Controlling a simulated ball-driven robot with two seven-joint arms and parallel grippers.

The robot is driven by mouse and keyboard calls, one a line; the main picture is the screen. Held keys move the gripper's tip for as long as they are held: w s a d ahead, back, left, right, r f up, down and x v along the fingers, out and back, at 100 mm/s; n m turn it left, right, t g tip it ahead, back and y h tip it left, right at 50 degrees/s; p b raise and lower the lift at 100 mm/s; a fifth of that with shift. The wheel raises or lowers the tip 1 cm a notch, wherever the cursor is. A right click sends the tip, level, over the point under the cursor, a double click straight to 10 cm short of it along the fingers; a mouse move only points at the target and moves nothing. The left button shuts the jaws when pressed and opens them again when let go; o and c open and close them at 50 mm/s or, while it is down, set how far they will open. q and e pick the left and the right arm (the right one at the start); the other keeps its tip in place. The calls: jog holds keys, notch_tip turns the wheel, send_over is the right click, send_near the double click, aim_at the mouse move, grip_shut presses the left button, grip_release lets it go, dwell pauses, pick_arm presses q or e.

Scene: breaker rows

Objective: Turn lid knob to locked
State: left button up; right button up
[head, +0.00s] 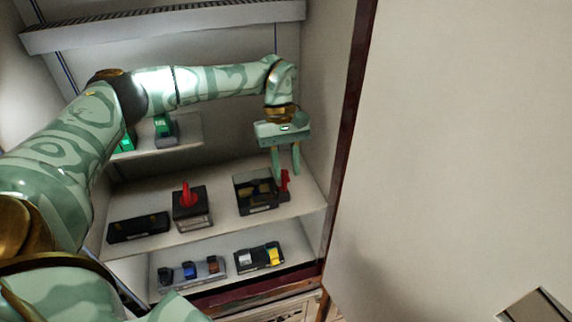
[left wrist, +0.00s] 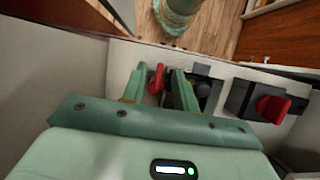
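A small red knob (head: 285,179) stands at the right side of an open-topped black box (head: 254,207) on the middle panel of the cabinet. My left gripper (head: 287,174) points down at this knob, with its two fingers apart. In the left wrist view the red knob (left wrist: 156,79) shows between the spread fingers of the left gripper (left wrist: 159,76), nearer one finger; contact cannot be told. The fingers partly hide the black box. Any lock marking is too small to read. My right gripper is not in view.
A dark box with a red handle (head: 187,196) stands left of the black box, and a low black block (head: 138,228) farther left. Lower down are small coloured breakers (head: 190,270) and a black-yellow unit (head: 259,257). The cabinet's side wall (head: 318,110) is close on the right.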

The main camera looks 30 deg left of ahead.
pick_arm(q)
notch_tip(320, 180, up, 3)
jog(key=shift+w+f+b, duration=0.1)
jog(key=shift+f+b, duration=0.1)
jog(key=shift+b, duration=0.2)
jog(key=s+d+r+b, duration=0.6)
jog(key=s+r, duration=0.4)
jog(key=s, duration=0.2)
jog(key=shift+d, duration=0.65)
